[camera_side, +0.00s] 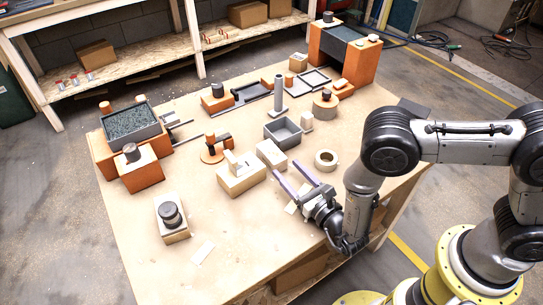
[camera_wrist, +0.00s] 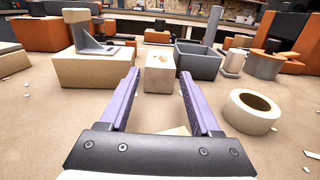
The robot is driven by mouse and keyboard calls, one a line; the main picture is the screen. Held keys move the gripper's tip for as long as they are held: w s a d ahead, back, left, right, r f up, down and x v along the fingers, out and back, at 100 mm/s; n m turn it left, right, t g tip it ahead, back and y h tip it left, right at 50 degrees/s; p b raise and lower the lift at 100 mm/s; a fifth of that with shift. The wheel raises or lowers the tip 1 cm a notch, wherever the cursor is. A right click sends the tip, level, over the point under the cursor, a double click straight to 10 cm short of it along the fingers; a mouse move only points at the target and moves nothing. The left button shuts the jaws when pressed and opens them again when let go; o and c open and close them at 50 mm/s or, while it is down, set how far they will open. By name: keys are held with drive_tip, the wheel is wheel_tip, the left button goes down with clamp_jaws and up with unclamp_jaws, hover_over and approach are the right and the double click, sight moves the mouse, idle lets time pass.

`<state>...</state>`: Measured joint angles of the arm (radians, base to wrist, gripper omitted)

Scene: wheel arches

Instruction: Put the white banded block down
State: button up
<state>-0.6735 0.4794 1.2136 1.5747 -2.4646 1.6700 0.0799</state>
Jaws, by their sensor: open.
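A pale, whitish block (camera_side: 271,154) sits on the table just in front of my gripper; I take it for the white banded block, though no clear band shows. In the wrist view the block (camera_wrist: 158,76) appears upright on the table, between and just beyond the fingertips. My gripper (camera_side: 287,168) is open, with its two purple fingers spread and low over the table. In the wrist view the gripper (camera_wrist: 159,76) shows empty space between its fingers, and neither finger visibly grips the block.
A beige block with a bracket (camera_side: 240,178) stands close left of the pale block. A grey open bin (camera_side: 283,134) is behind it, and a cream ring (camera_side: 326,159) lies to the right. Orange blocks and trays fill the table's back; the front table area is mostly clear.

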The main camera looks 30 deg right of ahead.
sight(276, 157)
drive_tip(key=shift+w, duration=3.25)
drive_tip(key=shift+r, duration=0.1)
clamp_jaws()
drive_tip(key=shift+r, duration=0.15)
